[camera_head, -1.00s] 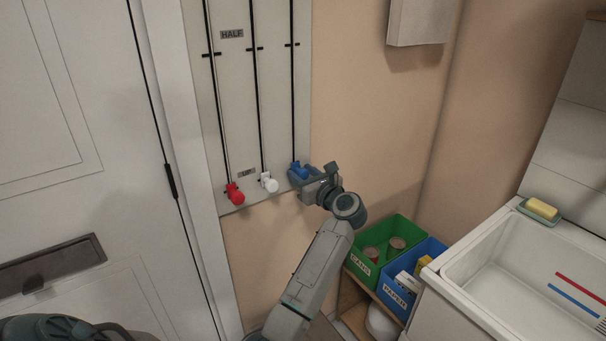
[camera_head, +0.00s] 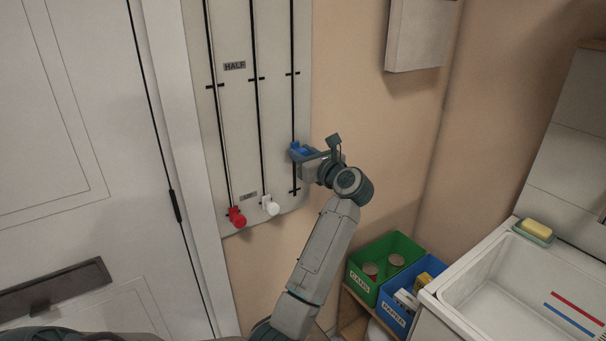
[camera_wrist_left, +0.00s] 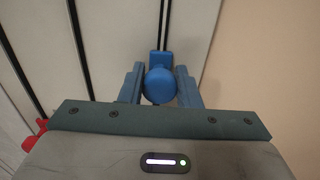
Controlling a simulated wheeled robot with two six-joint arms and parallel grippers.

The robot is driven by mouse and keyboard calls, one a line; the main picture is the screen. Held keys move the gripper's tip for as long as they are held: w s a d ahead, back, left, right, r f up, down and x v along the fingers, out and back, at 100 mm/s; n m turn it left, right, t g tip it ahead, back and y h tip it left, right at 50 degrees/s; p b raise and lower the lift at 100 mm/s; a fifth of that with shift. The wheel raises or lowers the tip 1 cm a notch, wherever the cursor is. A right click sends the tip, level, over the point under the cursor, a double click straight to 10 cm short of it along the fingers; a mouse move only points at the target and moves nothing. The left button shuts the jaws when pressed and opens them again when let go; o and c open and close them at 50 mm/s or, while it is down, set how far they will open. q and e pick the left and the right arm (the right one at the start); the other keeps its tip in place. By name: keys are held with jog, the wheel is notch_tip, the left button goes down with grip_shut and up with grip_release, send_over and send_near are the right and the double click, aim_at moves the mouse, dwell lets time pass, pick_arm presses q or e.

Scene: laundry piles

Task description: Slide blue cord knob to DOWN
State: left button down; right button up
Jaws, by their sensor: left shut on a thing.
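The blue cord knob (camera_head: 297,149) sits on the rightmost black track of the wall panel (camera_head: 272,120), above the lower tick and below the HALF tick. My left gripper (camera_head: 304,153) is shut on it. In the left wrist view the round blue knob (camera_wrist_left: 160,86) shows between the two blue-grey fingers of the left gripper (camera_wrist_left: 161,78), with its blue slider block behind it on the track. A HALF label (camera_head: 234,66) and a lower label, probably UP (camera_head: 248,196), mark the panel. No DOWN label shows. My right gripper is not in view.
A red knob (camera_head: 237,218) and a white knob (camera_head: 271,206) stand at the bottoms of the other two tracks. Below right are a green bin (camera_head: 366,286), a blue bin (camera_head: 393,310) and a sink (camera_head: 480,262). A door (camera_head: 90,170) is left; a pale box (camera_head: 421,36) hangs upper right.

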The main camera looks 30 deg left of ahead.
pick_arm(q)
notch_tip(320, 180, up, 52)
jog(key=p, duration=1.3)
jog(key=c, duration=1.1)
grip_release()
jog(key=shift+o, duration=0.2)
jog(key=shift+d, duration=0.1)
jog(key=b+v, duration=0.4)
jog(key=v, duration=0.6)
jog(key=shift+s+d+b, duration=0.15)
jog(key=shift+d+b, duration=0.1)
jog(key=shift+b, duration=0.15)
